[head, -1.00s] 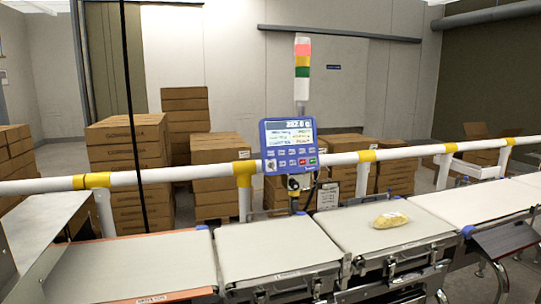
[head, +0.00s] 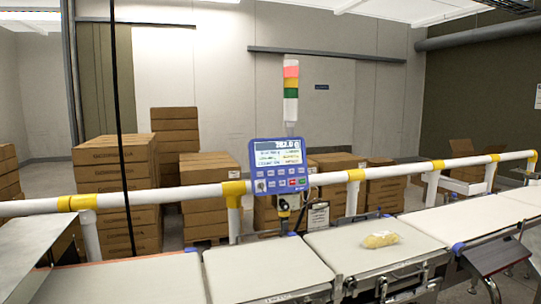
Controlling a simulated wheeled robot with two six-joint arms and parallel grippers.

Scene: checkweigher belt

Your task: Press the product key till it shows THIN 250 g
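The blue checkweigher control panel (head: 279,167) stands on a post behind the belt, facing me. Its lit screen (head: 278,153) has a number line on top and rows of text below, too small and blurred to read for the product name. Rows of keys (head: 280,183) sit under the screen, including a green and a red one. I cannot tell which is the product key. A bag of yellow product (head: 380,240) lies on the belt section right of the panel. Neither of my grippers is in view.
A white rail with yellow joints (head: 134,198) runs across behind the belts and passes at the panel. A signal tower (head: 291,90) rises above the panel. Pale belt sections (head: 262,270) fill the front. Stacked cartons (head: 115,155) stand behind the rail.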

